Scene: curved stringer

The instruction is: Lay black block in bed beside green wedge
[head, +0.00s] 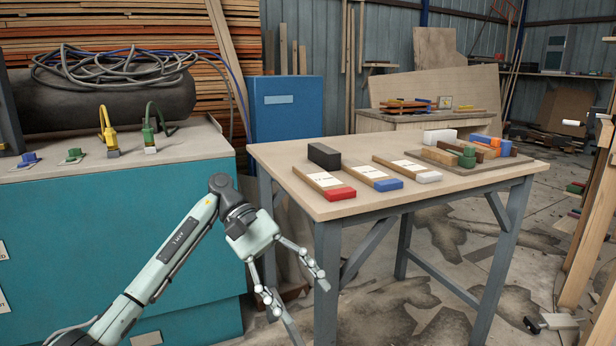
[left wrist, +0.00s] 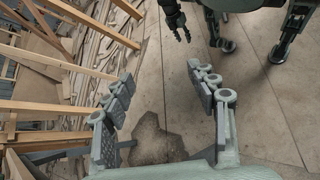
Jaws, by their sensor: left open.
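The black block (head: 324,156) stands on the wooden table (head: 330,207), near its left back part. A low tray-like bed (head: 501,160) at the table's right holds several blocks, and a green piece (head: 467,157) is at its front; I cannot tell whether it is a wedge. My left gripper (head: 298,290) is open and empty, low in front of the table's left corner, below the top and apart from the block. Its spread fingers show in the left wrist view (left wrist: 168,98) over bare floor. A dark jaw-like shape at that view's top may be my right gripper (left wrist: 179,28); its state is unclear.
Wooden strips with red (head: 341,193), blue (head: 389,184) and white (head: 429,176) ends lie between block and bed. A white block (head: 440,136) stands at the bed's back. A teal cabinet (head: 110,240) is left of the table. Table legs stand near my left gripper.

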